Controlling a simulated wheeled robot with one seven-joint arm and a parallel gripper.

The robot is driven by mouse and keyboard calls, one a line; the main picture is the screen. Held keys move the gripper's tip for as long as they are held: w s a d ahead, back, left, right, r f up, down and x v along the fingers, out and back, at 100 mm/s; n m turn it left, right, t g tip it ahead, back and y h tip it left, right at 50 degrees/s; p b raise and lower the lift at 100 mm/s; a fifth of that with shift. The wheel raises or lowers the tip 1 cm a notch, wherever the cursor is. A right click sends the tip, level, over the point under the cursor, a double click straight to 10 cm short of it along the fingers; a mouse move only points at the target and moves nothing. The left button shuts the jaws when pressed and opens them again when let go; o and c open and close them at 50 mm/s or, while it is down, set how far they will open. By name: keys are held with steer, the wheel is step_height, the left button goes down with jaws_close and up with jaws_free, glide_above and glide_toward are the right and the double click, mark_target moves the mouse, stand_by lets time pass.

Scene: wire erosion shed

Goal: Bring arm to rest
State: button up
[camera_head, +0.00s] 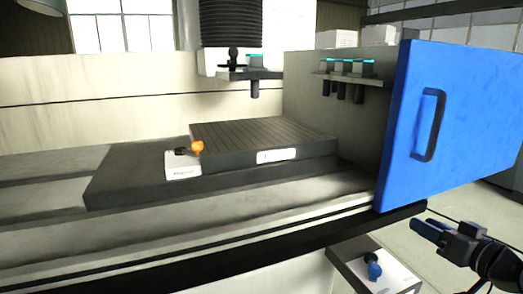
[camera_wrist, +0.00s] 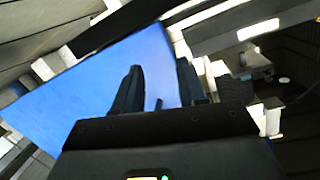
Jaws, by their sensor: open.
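My gripper (camera_head: 440,230) is at the lower right of the head view, in front of and below the blue door (camera_head: 460,115). It is open, with nothing between its fingers. In the wrist view my gripper (camera_wrist: 160,85) shows two dark fingers apart, with the blue door (camera_wrist: 70,95) filling the space behind them. The door has a dark handle (camera_head: 429,125). I cannot tell from these frames how far the fingers are from the door.
A machine bed carries a ribbed dark block (camera_head: 262,133) and a white fixture with an orange knob (camera_head: 197,147). A tool head (camera_head: 230,65) hangs above. A rack (camera_head: 347,68) holds several tools. A control box with a blue knob (camera_head: 374,271) sits below the rail.

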steer(key=s+a+f+m+g+h, duration=0.1)
steer(key=s+a+f+h, duration=0.1)
steer(key=s+a+f, duration=0.35)
steer(key=s+a+f+m+h, duration=0.1)
steer(key=s+a+f, duration=0.2)
steer(key=s+f, duration=0.45)
steer(key=s+a+f+h, duration=0.1)
steer(key=s+a, duration=0.2)
steer(key=s, duration=0.6)
steer(key=s+a+f, duration=0.1)
steer(key=s+a, duration=0.2)
steer(key=s, duration=0.6)
steer(key=s+a+r+n+y, duration=0.1)
steer(key=s+a+r, duration=0.1)
steer(key=s+r, duration=0.4)
steer(key=s+a+r+n, duration=0.2)
steer(key=s+r, duration=0.1)
steer(key=s, duration=0.5)
step_height(320, 180, up, 17)
steer(key=p, duration=1.6)
steer(key=shift+f+p, duration=0.2)
steer(key=shift+p, duration=0.1)
steer(key=shift+a, duration=0.1)
